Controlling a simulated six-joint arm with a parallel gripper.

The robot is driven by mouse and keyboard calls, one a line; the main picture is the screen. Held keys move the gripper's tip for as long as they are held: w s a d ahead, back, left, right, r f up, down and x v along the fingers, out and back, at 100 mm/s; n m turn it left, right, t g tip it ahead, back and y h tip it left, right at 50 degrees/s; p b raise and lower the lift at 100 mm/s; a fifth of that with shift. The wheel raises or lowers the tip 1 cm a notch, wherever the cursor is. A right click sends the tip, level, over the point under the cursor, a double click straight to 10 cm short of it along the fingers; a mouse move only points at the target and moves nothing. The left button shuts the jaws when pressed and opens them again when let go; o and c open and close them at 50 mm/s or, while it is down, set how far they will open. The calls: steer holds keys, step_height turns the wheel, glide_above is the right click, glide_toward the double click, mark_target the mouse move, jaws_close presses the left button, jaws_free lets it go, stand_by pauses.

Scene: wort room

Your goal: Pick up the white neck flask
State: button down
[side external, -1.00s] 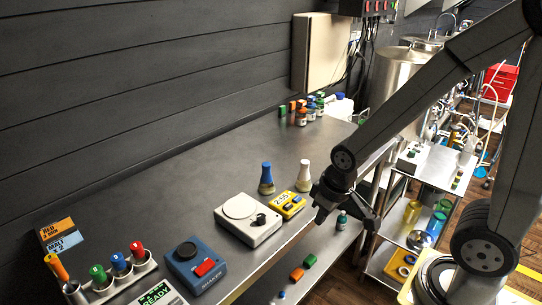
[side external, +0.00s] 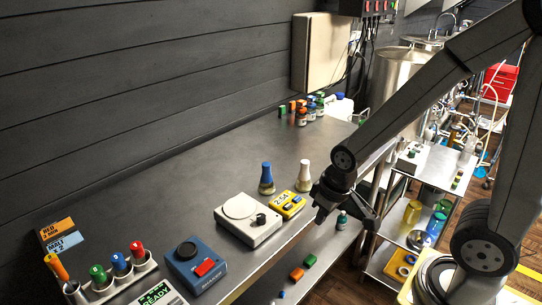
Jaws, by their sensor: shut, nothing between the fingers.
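The white neck flask (side external: 304,176) stands upright on the steel bench (side external: 190,190), near its front edge. It has a pale neck and a tan lower part. A similar flask with a blue neck (side external: 266,178) stands to its left, apart from it. My gripper (side external: 345,222) is to the right of and below the white neck flask in the picture, near the bench's front edge. It is shut and empty, and it does not touch the flask. Its fingertips are dark and partly hard to make out.
A yellow meter (side external: 287,204) sits just in front of the flasks. A white stirrer plate (side external: 247,218) and a blue device (side external: 196,264) stand further left. The bench middle behind the flasks is clear. A wheeled cart (side external: 432,175) stands right.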

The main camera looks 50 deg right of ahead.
steer(key=shift+c, duration=1.2)
jaws_free()
steer(key=shift+r, duration=0.1)
